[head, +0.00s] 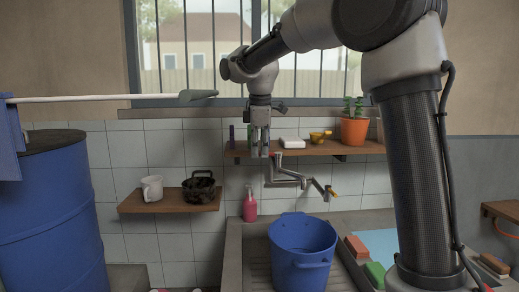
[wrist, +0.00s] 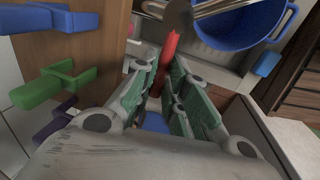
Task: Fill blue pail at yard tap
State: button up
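The blue pail (head: 302,262) stands upright in the sink, its open top up; it also shows at the top right of the wrist view (wrist: 235,30). The metal tap (head: 290,177) is on the tiled wall, its jointed spout reaching right to a brass-coloured end (head: 331,192) above the pail. A red lever (wrist: 170,48) shows in the wrist view. My gripper (head: 259,154) points down close to the tap. In the wrist view its green-padded fingers (wrist: 167,76) are apart, with the red lever's end at the gap between the tips. I cannot tell whether they touch it. No water is visible.
A wooden shelf (head: 350,148) with a potted plant (head: 354,128) is behind my gripper. A lower shelf holds a white mug (head: 152,188) and a dark pot (head: 199,187). A pink bottle (head: 250,207) stands left of the pail. A blue barrel (head: 45,220) is at left.

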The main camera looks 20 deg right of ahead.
grip_shut()
jog(key=shift+s, duration=0.15)
jog(key=shift+s+d+n+g+y, duration=0.1)
jog(key=shift+s+d+n+y, duration=0.2)
jog(key=shift+s+n, duration=1)
jog(key=shift+s+d+n+g+y, duration=0.1)
jog(key=shift+s+d+n+y, duration=0.2)
jog(key=shift+n, duration=1.85)
jog(key=shift+s+d+n+g+y, duration=0.1)
jog(key=shift+s+d+n+y, duration=0.2)
jog(key=shift+s+n, duration=0.95)
jog(key=shift+w+n, duration=0.5)
jog(key=shift+n, duration=0.1)
jog(key=o, duration=0.6)
grip_release()
jog(key=shift+o, duration=0.2)
